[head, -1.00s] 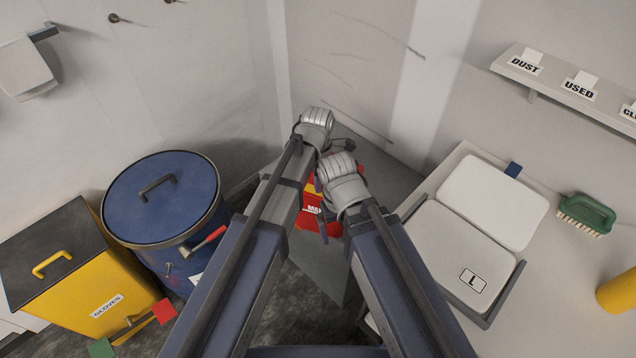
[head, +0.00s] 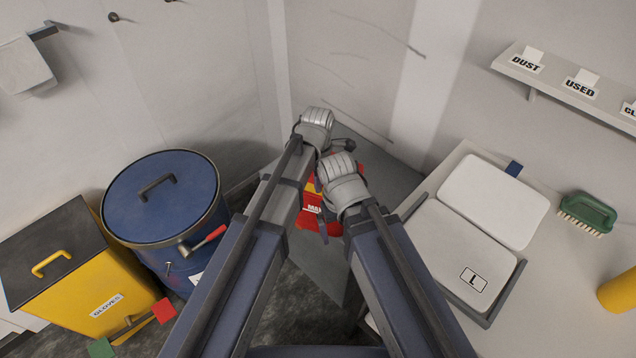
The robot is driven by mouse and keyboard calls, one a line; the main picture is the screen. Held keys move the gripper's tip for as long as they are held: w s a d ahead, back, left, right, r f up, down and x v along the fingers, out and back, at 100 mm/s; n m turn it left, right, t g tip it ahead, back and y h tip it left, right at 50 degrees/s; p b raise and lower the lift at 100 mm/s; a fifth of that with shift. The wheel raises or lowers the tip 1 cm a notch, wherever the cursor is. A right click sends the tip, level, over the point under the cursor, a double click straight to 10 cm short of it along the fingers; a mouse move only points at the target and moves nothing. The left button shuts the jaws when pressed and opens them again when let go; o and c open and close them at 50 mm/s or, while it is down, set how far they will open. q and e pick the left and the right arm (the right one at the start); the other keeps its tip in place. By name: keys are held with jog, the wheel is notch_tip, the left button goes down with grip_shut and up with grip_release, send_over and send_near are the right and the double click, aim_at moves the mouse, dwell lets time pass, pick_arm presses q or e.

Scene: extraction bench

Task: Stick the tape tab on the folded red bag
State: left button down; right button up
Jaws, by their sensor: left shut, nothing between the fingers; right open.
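The red bag (head: 309,219) lies on a grey surface between my two arms. It shows a yellow patch and a white printed label, and my grippers and wrists cover much of it. I cannot make out the tape tab. My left gripper (head: 340,147) is at the far side of the bag, shut and empty, its fingers partly hidden by the wrists. My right gripper (head: 322,212) is open over the bag, close below the left one. I cannot tell whether it touches the bag.
A blue lidded drum (head: 160,193) and a yellow gloves bin (head: 100,300) stand at left. At right, a bench (head: 572,262) holds a grey hinged case (head: 445,240) marked L, a green brush (head: 587,212) and a yellow cylinder (head: 619,292). A labelled shelf (head: 550,75) hangs above.

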pick_arm(q)
jog(key=shift+r, duration=0.1)
dwell(0.3)
notch_tip(320, 180, up, 7)
jog(key=p, duration=0.7)
dwell(0.5)
jog(key=shift+s+a+m, duration=0.2)
jog(key=shift+a+m, duration=0.2)
jog(key=s+a+m, duration=0.4)
jog(key=a+m, duration=0.4)
jog(key=m, duration=0.2)
jog(key=s+a+m, duration=0.5)
jog(key=a+m, duration=0.3)
jog(key=m, duration=0.2)
jog(key=s+d+m+y, duration=0.1)
jog(key=s+d+m, duration=0.3)
jog(key=d, duration=0.6)
jog(key=shift+s+d, duration=0.4)
jog(key=shift+s, duration=0.4)
